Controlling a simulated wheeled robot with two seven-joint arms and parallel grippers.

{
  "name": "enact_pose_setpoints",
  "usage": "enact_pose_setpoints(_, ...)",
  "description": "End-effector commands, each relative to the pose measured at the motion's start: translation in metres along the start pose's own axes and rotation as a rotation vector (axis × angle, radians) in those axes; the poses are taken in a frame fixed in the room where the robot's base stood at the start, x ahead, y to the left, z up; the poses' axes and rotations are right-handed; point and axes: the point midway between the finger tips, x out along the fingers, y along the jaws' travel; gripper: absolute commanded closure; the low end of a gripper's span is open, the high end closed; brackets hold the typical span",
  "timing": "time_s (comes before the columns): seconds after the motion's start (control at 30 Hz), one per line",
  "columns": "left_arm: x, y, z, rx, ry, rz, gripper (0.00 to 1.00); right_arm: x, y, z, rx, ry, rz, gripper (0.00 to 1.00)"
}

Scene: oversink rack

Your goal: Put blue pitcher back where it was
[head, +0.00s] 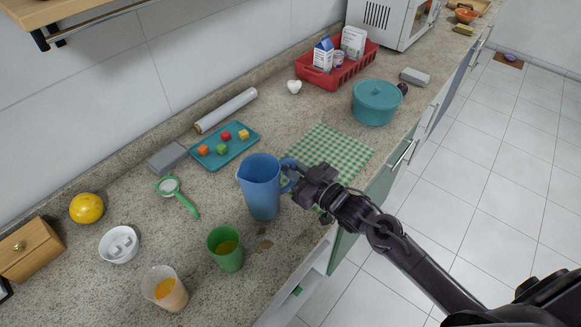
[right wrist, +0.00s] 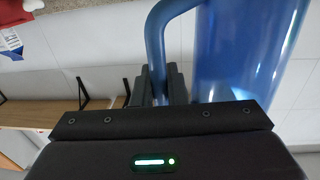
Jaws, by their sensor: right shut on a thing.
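The blue pitcher (head: 261,187) is upright at the front of the counter in the head view, its handle toward the right. My right gripper (head: 302,182) is shut on the pitcher's handle. In the right wrist view the blue handle (right wrist: 157,55) passes between the dark fingers (right wrist: 165,85), with the pitcher body (right wrist: 245,50) to the right. I cannot tell whether the pitcher's base touches the counter. My left gripper is not in view.
A green checkered cloth (head: 328,152) lies behind and right of the pitcher. Small brown stains (head: 264,245) lie beside the green cup.

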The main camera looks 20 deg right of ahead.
Motion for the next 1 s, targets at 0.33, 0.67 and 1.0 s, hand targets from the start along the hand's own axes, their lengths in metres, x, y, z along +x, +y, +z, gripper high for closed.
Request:
enact_pose_setpoints(0.33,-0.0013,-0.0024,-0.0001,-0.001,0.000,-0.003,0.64,0.0004,-0.0002,0.0086,0.000,0.003,0.000,1.00)
enact_pose_setpoints(0.67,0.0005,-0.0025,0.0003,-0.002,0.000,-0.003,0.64,0.0002,-0.0002,0.0125,0.000,0.001,0.000,0.66)
enact_pose_setpoints(1.0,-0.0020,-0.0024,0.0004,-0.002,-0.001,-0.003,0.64,0.0001,-0.0001,0.0085,-0.001,0.001,0.000,0.66)
